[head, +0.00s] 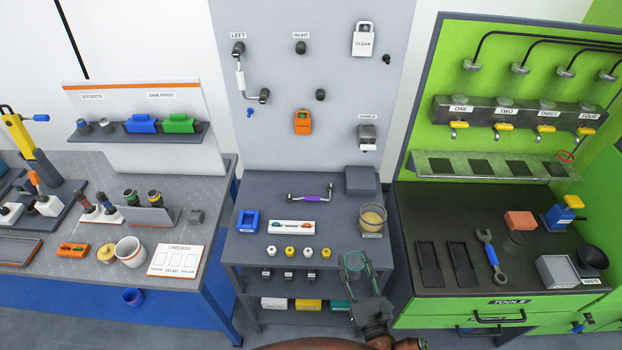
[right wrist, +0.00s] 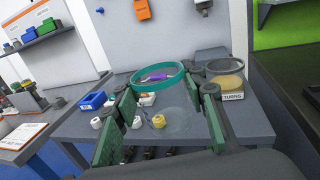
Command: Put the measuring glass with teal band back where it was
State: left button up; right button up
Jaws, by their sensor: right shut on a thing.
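The measuring glass with teal band (head: 355,261) is clear, with a teal ring at its rim. My right gripper (head: 356,280) is shut on it in front of the grey middle bench, right of the small nuts. In the right wrist view the teal band (right wrist: 158,88) shows above and between the green-padded fingers of the gripper (right wrist: 167,112). The glass looks roughly upright and its clear wall is hard to make out. A shelf (head: 430,170) with several dark square pads runs under the taps at the green station. My left gripper is not in view.
A jar with tan contents (head: 373,218) stands at the bench's right edge, behind the held glass. A red-rimmed glass (head: 565,156) is at the shelf's right end. A wrench (head: 489,254), red block (head: 520,221) and grey tray (head: 557,271) lie on the black worktop.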

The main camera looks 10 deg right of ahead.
jog(key=shift+w+a+r+m+h, duration=0.25)
jog(key=shift+a+m+h, duration=0.15)
jog(key=shift+a+h, duration=0.2)
jog(key=shift+w+a+r+m+h+p, duration=0.2)
jog(key=shift+a+r+m+h, duration=0.1)
jog(key=shift+a+h, duration=0.1)
jog(key=shift+w+a+r+m+h+p, duration=0.1)
jog(key=shift+a+r+m+h+p, duration=0.05)
jog(key=shift+a+r+m+h, duration=0.2)
jog(key=shift+m+g+h, duration=0.3)
jog(key=shift+m+h, duration=0.05)
jog(key=shift+h, duration=0.5)
jog(key=w+d+f+b, duration=0.1)
jog(key=w+f, duration=0.1)
jog(key=w, duration=0.2)
jog(key=w+d+f+b, duration=0.1)
jog(key=w+d+f, duration=0.1)
jog(key=w+f, duration=0.1)
jog(key=w+d+f+b, duration=0.1)
jog(key=w+f, duration=0.2)
jog(key=w, duration=0.2)
jog(key=shift+w+d+f+b, duration=0.15)
jog(key=shift+w+d+b, duration=0.1)
jog(key=shift+b, duration=0.15)
jog(key=shift+w+d+f, duration=0.1)
jog(key=shift+w+f, duration=0.1)
jog(key=shift+f, duration=0.05)
jog(key=shift+w+f+b, duration=0.1)
jog(key=shift+f+b, duration=0.45)
jog(key=shift+f, duration=1.1)
